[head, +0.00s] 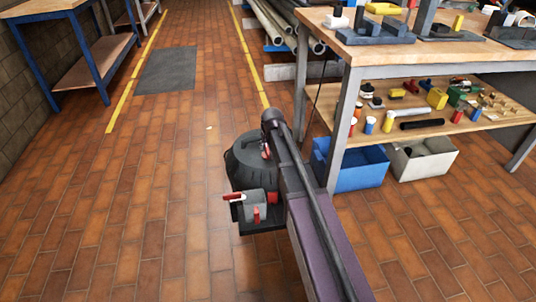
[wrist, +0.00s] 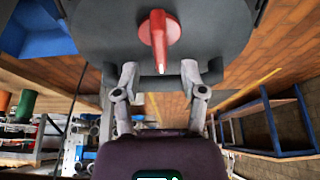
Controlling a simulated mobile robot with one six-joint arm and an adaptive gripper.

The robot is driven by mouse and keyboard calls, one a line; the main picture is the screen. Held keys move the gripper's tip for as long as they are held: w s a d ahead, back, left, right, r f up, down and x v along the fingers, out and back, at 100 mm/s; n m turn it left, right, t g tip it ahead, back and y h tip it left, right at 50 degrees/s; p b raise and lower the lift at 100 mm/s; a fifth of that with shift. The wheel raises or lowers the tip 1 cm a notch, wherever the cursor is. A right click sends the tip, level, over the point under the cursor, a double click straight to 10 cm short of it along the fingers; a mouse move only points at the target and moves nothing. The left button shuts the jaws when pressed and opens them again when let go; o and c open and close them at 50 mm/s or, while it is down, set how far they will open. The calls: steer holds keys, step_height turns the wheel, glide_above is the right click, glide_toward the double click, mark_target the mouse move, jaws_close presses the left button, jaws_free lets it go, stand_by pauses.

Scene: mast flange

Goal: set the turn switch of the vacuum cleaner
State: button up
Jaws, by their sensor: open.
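The vacuum cleaner (head: 243,167) is a dark grey rounded body on the floor in the head view, partly hidden behind my arm. Its turn switch is a red knob with a long pointer and a pale tip (wrist: 158,40) in the wrist view, on the dark grey housing (wrist: 95,25). The pointer runs toward the picture's bottom. My gripper (wrist: 160,77) is open and empty. Its two grey fingers stand apart, left and right of the pointer's tip. I see no contact with the knob. In the head view my arm hides the gripper.
A workbench (head: 362,70) with tools and a lower shelf stands right. Under it are a blue bin (head: 360,172) and a grey bin (head: 425,165). A grey block with red parts (head: 252,204) sits at the cleaner's near side.

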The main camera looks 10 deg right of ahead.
mark_target(268, 149)
steer(key=shift+b+x, duration=1.5)
steer(key=shift+x, duration=0.45)
jaws_close()
steer(key=shift+d, duration=0.3)
steer(key=shift+a, duration=0.25)
